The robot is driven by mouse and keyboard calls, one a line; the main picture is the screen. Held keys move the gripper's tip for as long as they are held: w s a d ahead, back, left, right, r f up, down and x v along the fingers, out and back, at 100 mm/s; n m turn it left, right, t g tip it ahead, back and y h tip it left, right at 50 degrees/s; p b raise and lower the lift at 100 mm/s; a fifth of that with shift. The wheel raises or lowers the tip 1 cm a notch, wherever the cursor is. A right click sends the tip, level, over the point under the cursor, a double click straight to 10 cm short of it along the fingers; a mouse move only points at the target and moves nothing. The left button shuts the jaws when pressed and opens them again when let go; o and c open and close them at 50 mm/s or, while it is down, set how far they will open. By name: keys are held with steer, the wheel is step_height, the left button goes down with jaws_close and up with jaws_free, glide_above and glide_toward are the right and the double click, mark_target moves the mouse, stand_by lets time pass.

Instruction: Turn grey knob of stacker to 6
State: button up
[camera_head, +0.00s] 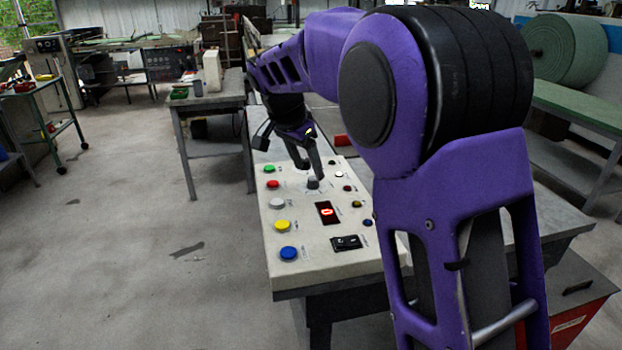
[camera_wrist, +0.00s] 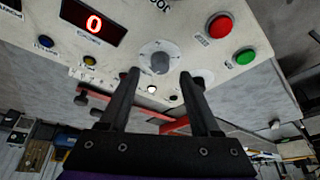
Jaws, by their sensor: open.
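The grey knob (camera_head: 313,183) stands on a round dial plate on the light control panel (camera_head: 293,263). In the wrist view the knob (camera_wrist: 160,62) sits just beyond and between my two fingertips. My gripper (camera_head: 312,168) is open and close above the knob, with its fingers apart. It also shows in the wrist view (camera_wrist: 158,76), and nothing is between the fingers. The red display (camera_head: 327,212) on the panel reads 0, also in the wrist view (camera_wrist: 93,23). The dial marks are too small to read.
Coloured buttons line the panel's left side, among them a red one (camera_head: 272,184) and a blue one (camera_head: 289,253). A black rocker switch (camera_head: 346,242) is near the front. Small buttons run along the right. My arm hides part of the panel's right side.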

mark_target(312, 178)
steer(key=shift+x, duration=1.85)
jaws_close()
